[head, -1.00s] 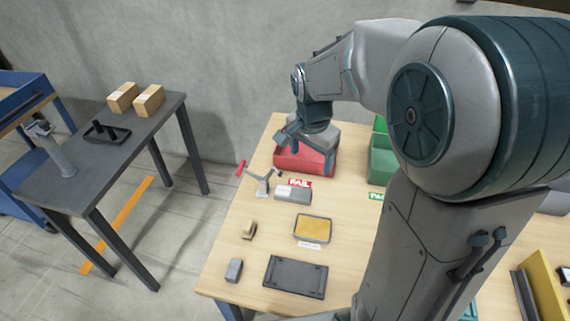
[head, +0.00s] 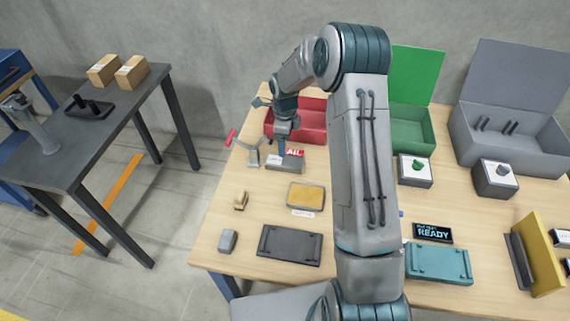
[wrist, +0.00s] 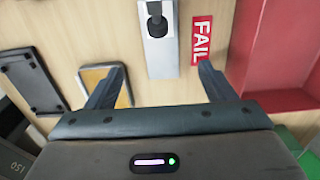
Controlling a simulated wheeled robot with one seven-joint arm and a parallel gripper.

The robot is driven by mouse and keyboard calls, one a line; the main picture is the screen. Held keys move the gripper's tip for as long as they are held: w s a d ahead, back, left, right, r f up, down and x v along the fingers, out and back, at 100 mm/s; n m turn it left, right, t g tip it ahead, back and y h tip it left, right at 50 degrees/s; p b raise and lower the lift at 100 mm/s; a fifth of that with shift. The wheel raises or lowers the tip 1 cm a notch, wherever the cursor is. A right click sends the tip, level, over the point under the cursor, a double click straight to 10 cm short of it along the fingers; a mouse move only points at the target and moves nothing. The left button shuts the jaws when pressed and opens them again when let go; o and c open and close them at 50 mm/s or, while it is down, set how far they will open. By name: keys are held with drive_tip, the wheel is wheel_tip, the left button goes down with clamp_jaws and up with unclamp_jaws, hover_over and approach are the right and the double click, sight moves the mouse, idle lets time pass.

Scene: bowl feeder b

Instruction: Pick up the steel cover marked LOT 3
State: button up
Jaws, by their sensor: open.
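No LOT 3 marking is readable, so I cannot tell for sure which piece is the steel cover. A grey metal block (head: 291,163) with a white patch lies by the red FAIL label (head: 294,152). In the wrist view the block (wrist: 160,62) has a dark knob on it, and the FAIL label (wrist: 202,40) is to its right. My gripper (head: 283,140) is above the table by this block, partly covering it. In the wrist view my gripper (wrist: 162,78) is open and empty, its fingers spread wider than the block.
A red bin (head: 312,133) stands just behind. A forked stand (head: 254,152) with a red tip is left of the block. A yellow-topped tray (head: 306,196), a dark plate (head: 290,245) and a small grey block (head: 228,240) lie nearer. Green (head: 413,133) and grey (head: 510,145) bins stand right.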

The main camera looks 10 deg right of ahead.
sight(285, 161)
wheel_tip(285, 161, down, 10)
drive_tip(key=shift+w+f, duration=0.1)
idle(0.4)
drive_tip(key=c, duration=1.3)
